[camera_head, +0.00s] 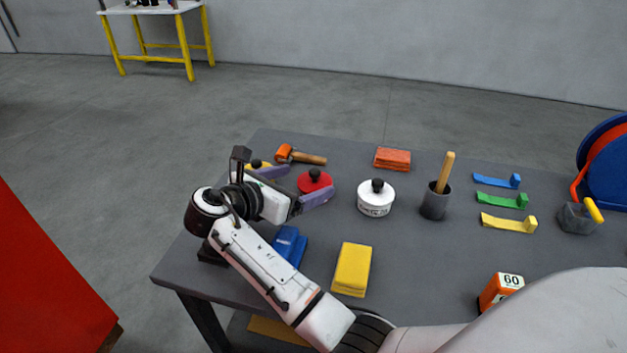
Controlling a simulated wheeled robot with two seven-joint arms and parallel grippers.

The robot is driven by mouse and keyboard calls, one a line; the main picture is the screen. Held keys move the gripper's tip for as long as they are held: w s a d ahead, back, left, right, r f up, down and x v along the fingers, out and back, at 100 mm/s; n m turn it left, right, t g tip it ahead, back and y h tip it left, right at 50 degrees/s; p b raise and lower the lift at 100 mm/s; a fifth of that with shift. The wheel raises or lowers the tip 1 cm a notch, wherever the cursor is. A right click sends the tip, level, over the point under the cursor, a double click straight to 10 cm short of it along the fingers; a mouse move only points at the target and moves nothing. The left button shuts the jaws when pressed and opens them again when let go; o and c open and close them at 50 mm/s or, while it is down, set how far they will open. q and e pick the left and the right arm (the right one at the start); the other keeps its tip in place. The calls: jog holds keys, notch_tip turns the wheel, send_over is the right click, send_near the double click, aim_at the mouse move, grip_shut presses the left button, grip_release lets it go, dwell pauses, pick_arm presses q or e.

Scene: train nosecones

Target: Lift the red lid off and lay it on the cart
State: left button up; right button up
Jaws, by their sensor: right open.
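One finger reaches behind and left of the lid. The other passes across its front edge; I cannot tell whether it touches. No cart can be clearly told apart from the grey tabletop (405,262). My left gripper is not in view.
A white pot (375,204) with a black knob stands right of the red lid. A partly hidden yellow lid (258,167), an orange-headed hammer (305,157) and red cloths (392,158) lie nearby. A dark cup (434,204) stands right.

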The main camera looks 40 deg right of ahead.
aim_at(313, 178)
jog(key=x, duration=0.4)
jog(key=shift+a, duration=0.1)
jog(key=shift+f, duration=0.1)
jog(key=c, duration=1.1)
